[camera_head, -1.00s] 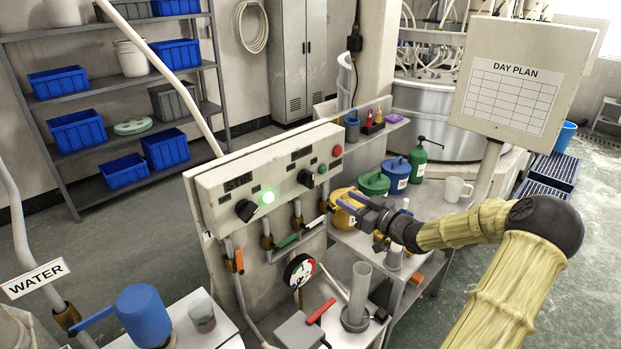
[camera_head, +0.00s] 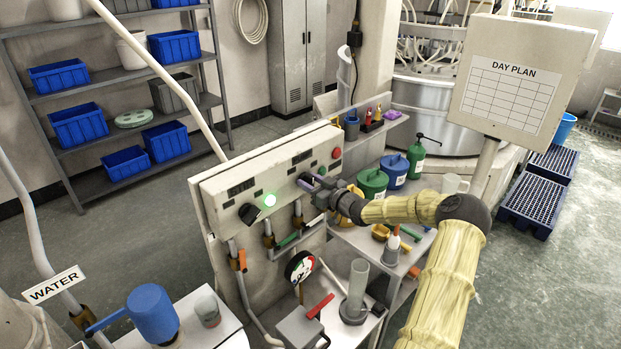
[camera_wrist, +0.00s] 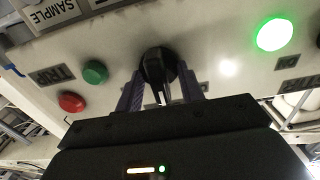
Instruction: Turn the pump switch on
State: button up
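A black rotary knob (camera_wrist: 158,66) on the pale control panel (camera_wrist: 215,55) sits between the two purple fingers of my gripper (camera_wrist: 160,90) in the wrist view. One finger is on each side of it, and I cannot tell whether they touch it. In the head view my gripper (camera_head: 314,184) is at the panel's right-hand knob and mostly hides it. A second black knob (camera_head: 249,213) is further left, beside a lit green lamp (camera_head: 270,199). The lamp also shows in the wrist view (camera_wrist: 273,34). I cannot read which knob is labelled as the pump switch.
A red button (camera_head: 336,153) and a green button (camera_head: 322,168) are close to my gripper on the panel. Valves with coloured levers and a gauge (camera_head: 299,267) are below. Pots (camera_head: 372,183) stand on the bench to the right, and the day-plan board (camera_head: 512,90) is beyond.

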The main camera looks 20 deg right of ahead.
grip_shut()
jog(key=shift+m, duration=0.3)
jog(key=m+b, duration=0.1)
jog(key=m, duration=0.3)
jog(key=shift+w+d+m, duration=0.1)
jog(key=shift+m, duration=0.3)
jog(key=m, duration=0.6)
jog(key=shift+d+f+m+p, duration=0.1)
jog(key=shift+d+m+p, duration=0.05)
jog(key=shift+m+p, duration=0.15)
dwell(0.4)
